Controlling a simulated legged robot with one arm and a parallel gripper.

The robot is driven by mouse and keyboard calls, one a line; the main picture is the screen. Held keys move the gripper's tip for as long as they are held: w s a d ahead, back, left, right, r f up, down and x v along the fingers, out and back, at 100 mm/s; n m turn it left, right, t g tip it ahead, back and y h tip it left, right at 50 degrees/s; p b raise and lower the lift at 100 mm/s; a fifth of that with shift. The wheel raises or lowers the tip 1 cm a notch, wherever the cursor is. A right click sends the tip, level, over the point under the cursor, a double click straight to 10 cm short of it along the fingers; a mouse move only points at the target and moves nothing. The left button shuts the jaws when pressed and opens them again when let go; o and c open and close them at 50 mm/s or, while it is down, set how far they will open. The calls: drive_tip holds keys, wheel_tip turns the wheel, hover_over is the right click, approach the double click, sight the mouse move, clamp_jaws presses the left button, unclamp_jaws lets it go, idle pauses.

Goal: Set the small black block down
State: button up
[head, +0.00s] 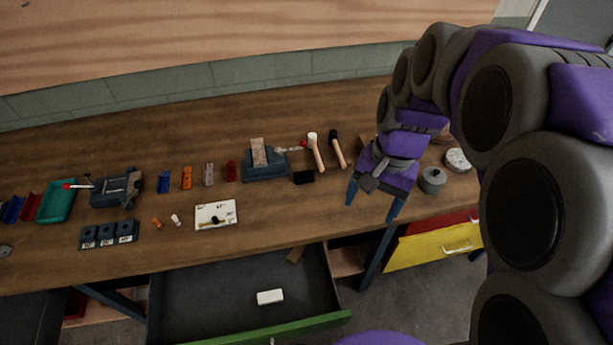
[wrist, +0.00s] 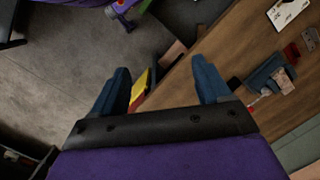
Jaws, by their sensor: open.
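A dark shape beside the right finger there may be the block, partly hidden.
Two hammers (head: 318,152) lie behind, between the fixture and my arm. A white card (head: 216,215) lies left on the bench. An open drawer (head: 220,290) with a white block (head: 270,297) juts out below. Grey round weights (head: 433,180) stand right. Bare wood surrounds the block's front.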

drive_tip(key=w+a+f+m+y, duration=0.1)
drive_tip(key=w+a+m, duration=0.2)
drive_tip(key=w, duration=0.9)
drive_tip(key=m+y, duration=0.2)
drive_tip(key=m, duration=0.5)
hover_over(305, 174)
drive_tip(key=d, duration=0.2)
drive_tip(key=f, duration=2.5)
drive_tip(key=shift+s+a+f+p, duration=0.15)
drive_tip(key=shift+a+f+p, duration=0.05)
drive_tip(key=shift+a+p, duration=0.1)
drive_tip(key=x, duration=0.3)
drive_tip(key=b+x, duration=0.1)
drive_tip(key=x, duration=0.1)
drive_tip(key=shift+w+d+f, duration=0.15)
drive_tip(key=shift+w+d, duration=0.2)
drive_tip(key=shift+w, duration=0.15)
clamp_jaws()
